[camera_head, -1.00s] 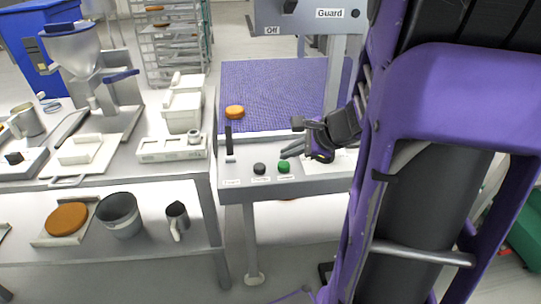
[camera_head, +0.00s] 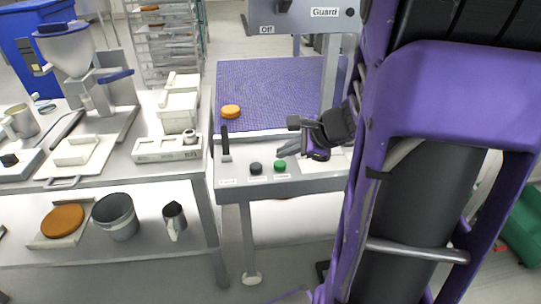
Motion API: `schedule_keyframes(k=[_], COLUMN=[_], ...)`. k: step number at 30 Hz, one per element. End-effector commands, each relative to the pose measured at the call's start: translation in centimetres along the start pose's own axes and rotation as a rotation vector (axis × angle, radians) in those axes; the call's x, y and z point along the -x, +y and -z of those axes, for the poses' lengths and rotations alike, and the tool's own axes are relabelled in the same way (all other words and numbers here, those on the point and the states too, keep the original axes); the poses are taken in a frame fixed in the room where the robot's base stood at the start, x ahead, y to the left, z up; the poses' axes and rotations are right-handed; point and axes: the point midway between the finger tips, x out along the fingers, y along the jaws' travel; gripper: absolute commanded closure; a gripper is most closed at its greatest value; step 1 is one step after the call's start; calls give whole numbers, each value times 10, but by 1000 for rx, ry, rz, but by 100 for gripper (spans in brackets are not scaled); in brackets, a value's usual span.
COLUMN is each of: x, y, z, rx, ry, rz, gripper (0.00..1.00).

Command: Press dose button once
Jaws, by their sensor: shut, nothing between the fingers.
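A control panel (camera_head: 308,182) on the front of the conveyor machine carries a green button (camera_head: 280,166) and a black button (camera_head: 255,168), side by side. Small labels sit below them, too small to read, so I cannot tell which one is the dose button. My gripper (camera_head: 283,151) reaches in from the right, with its shut, empty fingers just behind and above the green button in the picture. I cannot tell whether they touch anything. The green button's top is visible.
A black lever (camera_head: 225,143) stands left of the buttons. An orange round (camera_head: 231,111) lies on the purple belt (camera_head: 270,88). An overhead box marked Guard (camera_head: 305,14) is above. A steel bench (camera_head: 150,184) with a hopper (camera_head: 75,50) stands left.

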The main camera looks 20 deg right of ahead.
Motion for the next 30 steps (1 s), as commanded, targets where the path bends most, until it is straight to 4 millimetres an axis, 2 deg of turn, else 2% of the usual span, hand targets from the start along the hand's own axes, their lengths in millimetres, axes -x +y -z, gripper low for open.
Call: schedule_keyframes(k=[30], x=[-5], y=[4], z=[4], rx=[-1], ry=[0], rz=[-2], gripper=[100])
